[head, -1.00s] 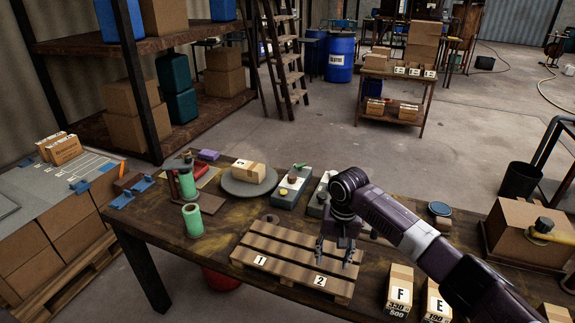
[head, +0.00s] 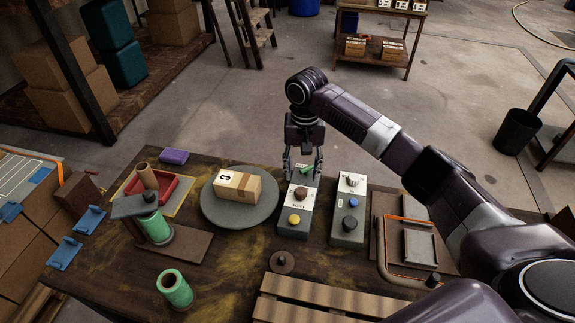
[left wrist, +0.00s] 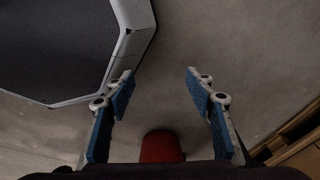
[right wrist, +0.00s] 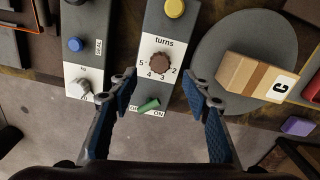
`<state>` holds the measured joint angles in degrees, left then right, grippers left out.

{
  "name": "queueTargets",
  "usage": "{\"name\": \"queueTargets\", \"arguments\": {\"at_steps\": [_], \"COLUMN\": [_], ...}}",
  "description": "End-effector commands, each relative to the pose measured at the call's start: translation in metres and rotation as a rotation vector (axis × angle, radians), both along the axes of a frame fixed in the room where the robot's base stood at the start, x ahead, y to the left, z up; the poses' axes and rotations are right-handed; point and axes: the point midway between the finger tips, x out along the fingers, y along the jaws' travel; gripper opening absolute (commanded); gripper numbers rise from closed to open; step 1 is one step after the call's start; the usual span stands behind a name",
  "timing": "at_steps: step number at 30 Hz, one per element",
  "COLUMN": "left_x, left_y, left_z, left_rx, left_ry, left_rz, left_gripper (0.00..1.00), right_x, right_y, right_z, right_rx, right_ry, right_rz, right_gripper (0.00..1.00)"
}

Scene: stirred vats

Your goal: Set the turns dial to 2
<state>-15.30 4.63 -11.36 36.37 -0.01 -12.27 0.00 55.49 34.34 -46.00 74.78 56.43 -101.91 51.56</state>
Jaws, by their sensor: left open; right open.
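The turns dial is a brown scalloped knob (head: 300,194) on the white panel of a grey control box (head: 293,229), with a yellow button below it. In the right wrist view the dial (right wrist: 159,63) shows the word "turns" and the numbers 5, 4, 3 and 2 around it; I cannot tell where it points. A green switch lever (right wrist: 148,104) marked ON sits beside it. My right gripper (head: 303,168) is open and empty above the box's far end, its fingertips on either side of the dial in the right wrist view. My left gripper (left wrist: 160,82) is open and empty over the floor.
A second grey box (head: 349,222) with a blue button and a light knob stands right of the dial box. A round grey turntable (head: 225,216) with a carton (head: 238,185) marked C stands left. A slatted pallet (head: 320,297) lies in front. A red object (left wrist: 160,147) is below my left gripper.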

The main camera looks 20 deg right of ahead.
Motion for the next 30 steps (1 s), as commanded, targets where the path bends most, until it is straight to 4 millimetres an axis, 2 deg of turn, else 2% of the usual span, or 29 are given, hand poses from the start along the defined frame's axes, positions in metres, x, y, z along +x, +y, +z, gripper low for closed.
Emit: {"name": "queueTargets", "arguments": {"at_steps": [1,3,6,9,14,18,24,28,30], "left_x": [-0.017,-0.034,-0.049,-0.055,-0.054,-0.042,-0.024,-0.028,-0.031], "left_y": [0.001,0.002,0.003,0.003,0.002,0.001,0.0,0.0,0.0], "left_z": [-0.002,-0.002,-0.001,0.001,0.003,0.005,0.006,0.006,0.005], "left_rx": [0.003,0.005,0.006,0.006,0.005,0.004,0.001,0.001,0.002], "left_ry": [0.026,0.05,0.07,0.079,0.075,0.059,0.033,0.038,0.043], "left_rz": [0.0,0.0,-0.001,-0.002,-0.003,-0.003,-0.003,-0.002,-0.002], "left_gripper": [0.5,0.5,0.5,0.5,0.5,0.5,0.5,0.5,0.5], "right_x": [-0.001,-0.001,-0.001,-0.002,-0.002,-0.001,-0.001,-0.001,-0.001], "right_y": [0.0,-0.001,-0.001,-0.001,0.0,0.0,0.0,0.0,0.0], "right_z": [0.0,-0.004,-0.016,-0.032,-0.057,-0.072,-0.077,-0.077,-0.077], "right_rx": [-0.001,-0.001,-0.002,-0.003,-0.002,-0.001,-0.002,-0.002,-0.002], "right_ry": [0.002,0.004,0.005,0.006,0.004,0.003,0.001,0.001,0.001], "right_rz": [0.0,-0.001,-0.002,-0.002,-0.002,-0.001,0.0,0.0,0.0], "right_gripper": [0.44,0.44,0.44,0.44,0.44,0.44,0.44,0.44,0.39]}}
